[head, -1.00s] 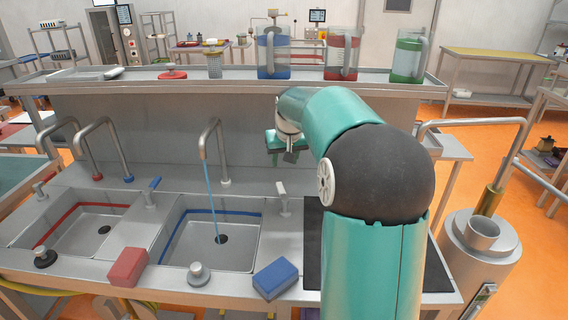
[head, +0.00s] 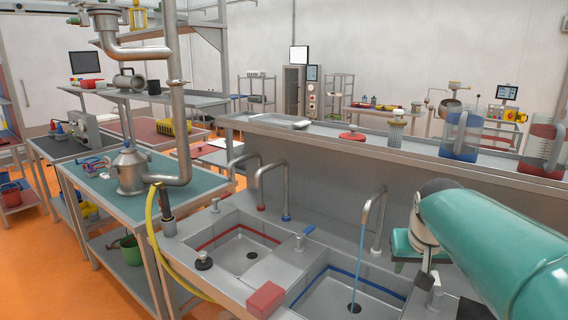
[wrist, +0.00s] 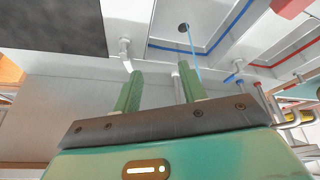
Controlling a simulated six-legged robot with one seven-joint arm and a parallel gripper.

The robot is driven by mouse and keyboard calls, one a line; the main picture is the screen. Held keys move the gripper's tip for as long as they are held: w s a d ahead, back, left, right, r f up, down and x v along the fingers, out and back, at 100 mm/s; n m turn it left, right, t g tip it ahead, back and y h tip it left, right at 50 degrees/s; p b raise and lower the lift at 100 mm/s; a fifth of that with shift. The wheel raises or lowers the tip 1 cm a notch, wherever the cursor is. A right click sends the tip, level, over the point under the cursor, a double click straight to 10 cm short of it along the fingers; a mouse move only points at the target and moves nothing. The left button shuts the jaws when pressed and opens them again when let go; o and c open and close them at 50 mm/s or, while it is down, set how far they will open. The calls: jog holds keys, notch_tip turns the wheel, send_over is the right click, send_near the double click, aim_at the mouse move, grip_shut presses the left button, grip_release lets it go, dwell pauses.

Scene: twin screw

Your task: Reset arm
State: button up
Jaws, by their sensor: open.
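My gripper (wrist: 160,86) is open in the wrist view, with two green fingers apart and nothing between them. In the head view my teal arm enters from the lower right, and my gripper (head: 402,256) shows only partly below its wrist joint. It hangs over the sink counter, right of the basin with the blue stripe (head: 345,290). Its fingertips cannot be made out there.
Water runs from a tap (head: 374,205) into the blue-striped basin. A red-striped basin (head: 240,250) lies to its left, with a red sponge (head: 265,299) at the front edge. The shelf behind holds a blue jug (head: 460,137) and a red jug (head: 541,148). Orange floor is clear at lower left.

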jog(key=s+a+f+n, duration=0.1)
jog(key=s+a+f, duration=0.1)
jog(key=s+a, duration=0.3)
jog(key=s+a+f+n+y, duration=0.1)
jog(key=s+a, duration=0.5)
jog(key=s, duration=0.7)
jog(key=shift+f+t+y, duration=0.3)
jog(key=shift+f+t, duration=0.1)
jog(key=shift+f, duration=0.45)
jog(key=shift+d, duration=0.15)
